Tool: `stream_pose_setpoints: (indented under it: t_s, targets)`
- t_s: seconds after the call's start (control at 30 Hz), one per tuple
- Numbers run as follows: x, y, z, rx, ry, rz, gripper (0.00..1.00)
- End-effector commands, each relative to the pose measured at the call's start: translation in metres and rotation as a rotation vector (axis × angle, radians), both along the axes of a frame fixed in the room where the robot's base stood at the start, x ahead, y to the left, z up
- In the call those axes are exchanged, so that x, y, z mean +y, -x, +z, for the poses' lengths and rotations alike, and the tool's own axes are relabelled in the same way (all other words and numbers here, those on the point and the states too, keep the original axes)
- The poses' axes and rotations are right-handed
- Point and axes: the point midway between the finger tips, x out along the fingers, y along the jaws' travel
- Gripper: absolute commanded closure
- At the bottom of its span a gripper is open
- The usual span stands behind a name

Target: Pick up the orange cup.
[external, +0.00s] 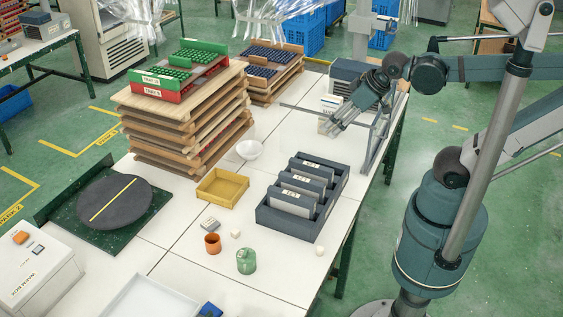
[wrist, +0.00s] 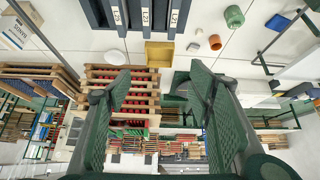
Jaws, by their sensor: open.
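The orange cup (external: 212,243) stands upright on the white table in the external view, left of a green lidded jar (external: 246,261). In the wrist view the orange cup (wrist: 215,42) shows at the upper right, below the green jar (wrist: 234,16). My gripper (external: 329,127) is open and empty above the far right part of the table, well away from the cup. In the wrist view the two fingers of my gripper (wrist: 160,88) are spread apart with nothing between them.
A yellow tray (external: 222,186) lies behind the cup. A dark divided box (external: 298,200) stands between the cup and my gripper. A white bowl (external: 249,149), stacked wooden trays (external: 185,140) and a metal frame (external: 376,140) stand farther back. Small white blocks lie near the cup.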

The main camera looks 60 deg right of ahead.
Motion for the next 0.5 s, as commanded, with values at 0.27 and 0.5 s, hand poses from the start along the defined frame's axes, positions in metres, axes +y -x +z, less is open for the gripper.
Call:
stream_pose_setpoints:
  t_s: [0.27, 0.5]
  targets:
    - [0.012, -0.028, -0.004, 0.04, 0.053, 0.106, 0.48]
    - [0.027, -0.058, -0.011, 0.085, 0.111, 0.226, 0.48]
